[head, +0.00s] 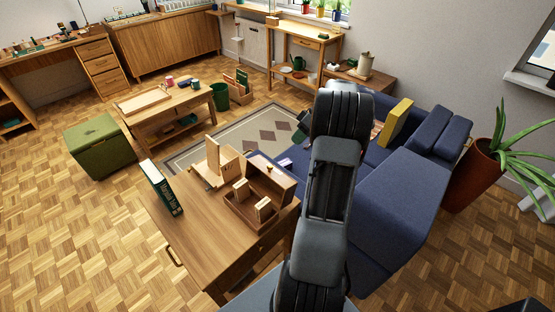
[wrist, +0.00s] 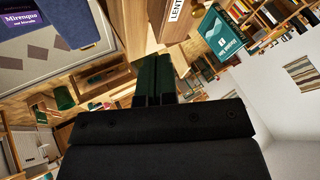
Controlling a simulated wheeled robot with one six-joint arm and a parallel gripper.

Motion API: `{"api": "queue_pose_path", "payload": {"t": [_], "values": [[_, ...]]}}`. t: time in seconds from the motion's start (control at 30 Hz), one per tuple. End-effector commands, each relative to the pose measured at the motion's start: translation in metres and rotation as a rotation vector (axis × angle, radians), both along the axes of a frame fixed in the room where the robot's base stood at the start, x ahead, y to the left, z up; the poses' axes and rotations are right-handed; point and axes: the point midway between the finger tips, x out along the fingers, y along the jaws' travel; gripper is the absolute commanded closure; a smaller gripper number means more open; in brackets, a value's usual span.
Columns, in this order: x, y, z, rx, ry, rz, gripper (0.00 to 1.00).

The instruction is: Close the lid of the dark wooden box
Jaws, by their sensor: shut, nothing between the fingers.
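The dark wooden box (head: 246,217) stands on the near wooden table in the head view. Its lid (head: 270,178) is raised, standing up along the back side. Two small light blocks (head: 263,209) show in the open box. My gripper (wrist: 155,72) shows in the wrist view with its dark fingers together and nothing between them. In the head view my arm rises to the right of the box, and I cannot make out the fingertips clearly. I cannot tell for sure which part of the wrist view is the box.
On the table (head: 190,240), a light wooden holder (head: 217,165) stands behind the box and a dark green book (head: 161,188) stands at the left. A blue sofa (head: 395,200) lies to the right. The table's front left is bare.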

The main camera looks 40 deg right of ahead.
Motion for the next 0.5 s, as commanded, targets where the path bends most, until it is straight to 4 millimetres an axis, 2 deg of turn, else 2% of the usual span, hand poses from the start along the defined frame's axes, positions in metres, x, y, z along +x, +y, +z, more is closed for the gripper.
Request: {"api": "queue_pose_path", "payload": {"t": [0.4, 0.5], "values": [[0.018, 0.046, -0.06, 0.001, 0.004, 0.002, 1.0], [0.014, 0.059, -0.059, 0.0, 0.003, 0.002, 1.0]]}}
